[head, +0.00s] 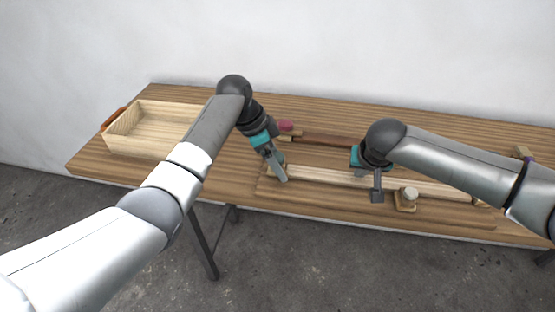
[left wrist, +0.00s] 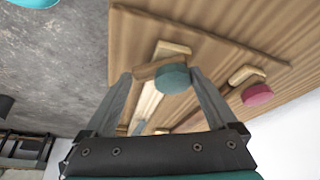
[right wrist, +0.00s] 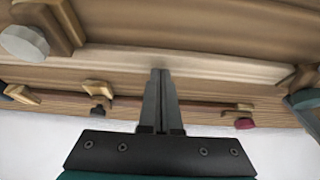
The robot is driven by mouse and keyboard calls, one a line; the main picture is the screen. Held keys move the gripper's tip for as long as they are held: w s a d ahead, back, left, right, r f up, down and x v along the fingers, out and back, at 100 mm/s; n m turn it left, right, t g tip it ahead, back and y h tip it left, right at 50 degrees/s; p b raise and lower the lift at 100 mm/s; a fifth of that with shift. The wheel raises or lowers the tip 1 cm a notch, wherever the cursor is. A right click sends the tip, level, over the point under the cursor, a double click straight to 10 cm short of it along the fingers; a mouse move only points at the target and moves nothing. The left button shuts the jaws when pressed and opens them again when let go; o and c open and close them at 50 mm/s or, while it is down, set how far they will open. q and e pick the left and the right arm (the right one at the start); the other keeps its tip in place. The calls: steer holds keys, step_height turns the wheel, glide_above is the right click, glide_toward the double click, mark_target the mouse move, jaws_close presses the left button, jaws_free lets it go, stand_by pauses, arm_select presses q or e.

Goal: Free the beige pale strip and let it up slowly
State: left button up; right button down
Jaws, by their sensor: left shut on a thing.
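The beige pale strip (head: 330,178) lies lengthwise along the front of the bench and shows in the right wrist view (right wrist: 220,66). My left gripper (head: 281,175) is at its left end, shut on a wooden catch with a teal knob (left wrist: 173,78). The strip's end runs beneath that catch in the left wrist view (left wrist: 148,102). My right gripper (head: 377,198) is shut, fingers together, over the strip's middle; I cannot tell whether it touches. A catch with a pale grey knob (head: 410,193) stands at the strip, right of this gripper.
A dark brown strip (head: 325,140) lies behind, with a pink-knobbed catch (head: 286,126) at its left end. An open wooden tray (head: 112,138) stands at the bench's left. Another wooden piece (head: 523,153) is at far right. The bench between tray and catches is clear.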

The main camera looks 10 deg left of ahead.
arm_select(q)
steer(key=shift+a+r+m, duration=0.1)
steer(key=shift+a+m, duration=0.05)
steer(key=shift+m, duration=0.25)
arm_select(e)
steer(key=shift+s+d+f, duration=0.1)
steer(key=shift+s+f, duration=0.1)
steer(key=shift+f, duration=0.1)
arm_select(q)
steer(key=shift+a+m+g, duration=0.15)
steer(key=shift+m+g, duration=0.55)
steer(key=shift+m, duration=0.6)
steer(key=shift+a+m+g, duration=0.15)
steer(key=shift+m+g, duration=0.35)
steer(key=shift+m, duration=0.9)
steer(key=o, duration=1)
steer(key=shift+r, duration=3.45)
